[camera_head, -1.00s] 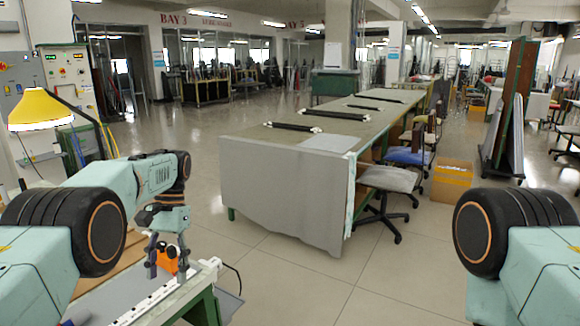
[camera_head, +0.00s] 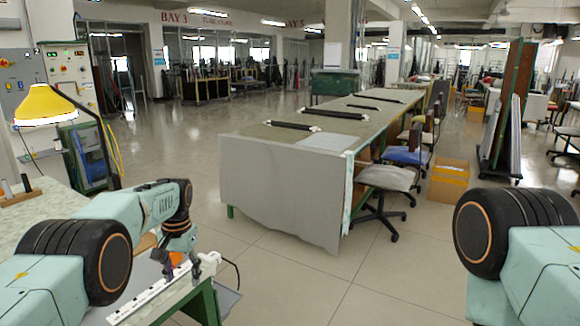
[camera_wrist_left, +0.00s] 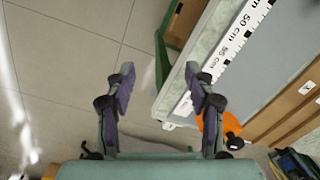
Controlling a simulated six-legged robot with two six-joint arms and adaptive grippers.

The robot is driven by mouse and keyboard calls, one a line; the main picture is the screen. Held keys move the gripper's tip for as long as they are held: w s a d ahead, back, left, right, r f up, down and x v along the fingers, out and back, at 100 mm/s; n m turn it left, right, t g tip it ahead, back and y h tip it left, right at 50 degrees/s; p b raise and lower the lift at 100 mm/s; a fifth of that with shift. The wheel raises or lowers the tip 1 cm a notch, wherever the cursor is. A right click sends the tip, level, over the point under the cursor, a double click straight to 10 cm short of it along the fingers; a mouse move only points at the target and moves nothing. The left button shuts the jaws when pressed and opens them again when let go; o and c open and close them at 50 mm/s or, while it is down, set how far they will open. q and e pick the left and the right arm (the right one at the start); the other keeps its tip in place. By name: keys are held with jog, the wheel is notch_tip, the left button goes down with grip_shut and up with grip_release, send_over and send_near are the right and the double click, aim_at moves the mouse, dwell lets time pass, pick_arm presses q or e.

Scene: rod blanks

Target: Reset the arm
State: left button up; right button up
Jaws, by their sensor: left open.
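My left gripper (camera_head: 181,272) hangs open, fingers down, over the corner of a work table at the lower left of the head view. In the left wrist view my left gripper (camera_wrist_left: 160,72) has its two fingers wide apart with nothing between them. An orange object with a black part (camera_wrist_left: 213,126) shows beside and partly behind the right-hand finger; I cannot tell what it is. My right gripper is out of view; only my right arm's upper part shows at the right edge of the head view.
The work table carries a white centimetre ruler (camera_head: 150,300) along its edge. A yellow lamp (camera_head: 45,105) stands at the left. A long grey-covered table (camera_head: 285,190) stands ahead, with a chair (camera_head: 385,180) and cardboard box (camera_head: 449,172) right of it. Floor between the tables is clear.

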pick_arm(q)
jog(key=s+d+f+t, duration=0.1)
jog(key=s+f, duration=0.6)
jog(key=f, duration=0.3)
jog(key=s+d+f+t, duration=0.1)
jog(key=s+f+t, duration=0.1)
jog(key=s+f, duration=0.65)
jog(key=s+d+r+g, duration=0.1)
jog(key=s, duration=1.5)
jog(key=s+d+r+n+g, duration=0.1)
jog(key=s, duration=1.6)
jog(key=shift+r+g+h+b, duration=0.25)
jog(key=shift+g+h+b, duration=0.05)
jog(key=shift+g+b, duration=0.15)
